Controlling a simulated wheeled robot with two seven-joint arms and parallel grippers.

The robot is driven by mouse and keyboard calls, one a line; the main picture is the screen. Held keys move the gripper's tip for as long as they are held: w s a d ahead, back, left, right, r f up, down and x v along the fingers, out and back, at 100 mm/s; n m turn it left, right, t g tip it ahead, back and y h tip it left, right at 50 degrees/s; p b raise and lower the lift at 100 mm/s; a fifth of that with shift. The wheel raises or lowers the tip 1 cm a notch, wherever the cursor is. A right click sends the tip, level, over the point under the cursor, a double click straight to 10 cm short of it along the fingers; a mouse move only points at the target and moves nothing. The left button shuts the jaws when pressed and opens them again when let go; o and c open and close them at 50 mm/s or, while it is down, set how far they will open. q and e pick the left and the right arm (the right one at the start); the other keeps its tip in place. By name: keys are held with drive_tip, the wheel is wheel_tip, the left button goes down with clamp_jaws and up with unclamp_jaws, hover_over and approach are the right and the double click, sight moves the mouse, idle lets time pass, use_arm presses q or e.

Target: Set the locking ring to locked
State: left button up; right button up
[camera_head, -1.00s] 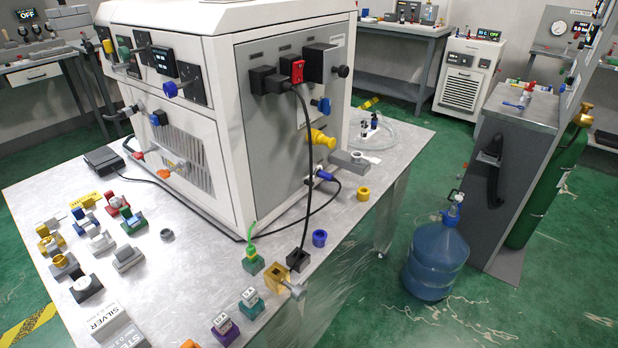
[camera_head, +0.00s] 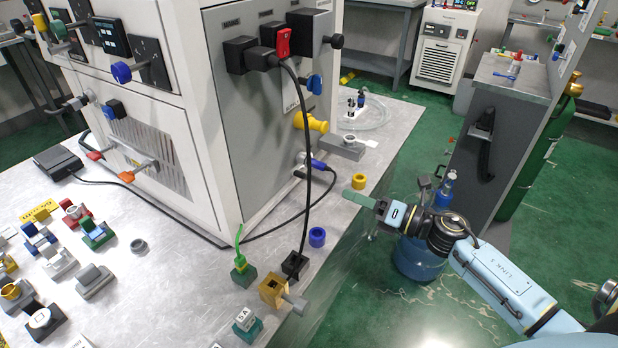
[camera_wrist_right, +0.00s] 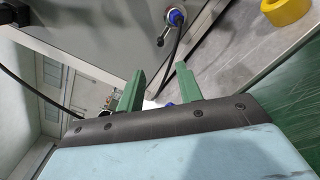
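On the lower side panel of the machine a blue-ended plug (camera_head: 318,164) with a cable sits in a silver round collar (camera_head: 301,158). In the right wrist view the plug's round blue port (camera_wrist_right: 176,17) shows at the top with a small dark lever (camera_wrist_right: 162,40) beside it. I cannot tell for sure which part is the locking ring or how it is set. My right gripper (camera_head: 355,198) is over the table's right edge, right of the panel. Its green fingers (camera_wrist_right: 158,76) stand apart and empty, away from the port. My left gripper is not in view.
A yellow ring (camera_head: 359,181) and a blue ring (camera_head: 317,237) lie on the table near its right edge. A yellow knob (camera_head: 312,122) sticks out of the panel. A black cable (camera_head: 306,190) hangs to the table.

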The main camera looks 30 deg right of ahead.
sight(305, 176)
drive_tip(key=x, duration=1.2)
drive_tip(key=shift+w, duration=0.2)
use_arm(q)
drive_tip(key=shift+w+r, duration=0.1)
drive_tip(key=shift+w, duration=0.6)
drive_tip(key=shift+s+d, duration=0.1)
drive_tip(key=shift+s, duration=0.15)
use_arm(e)
drive_tip(key=shift+r, duration=0.1)
clamp_jaws()
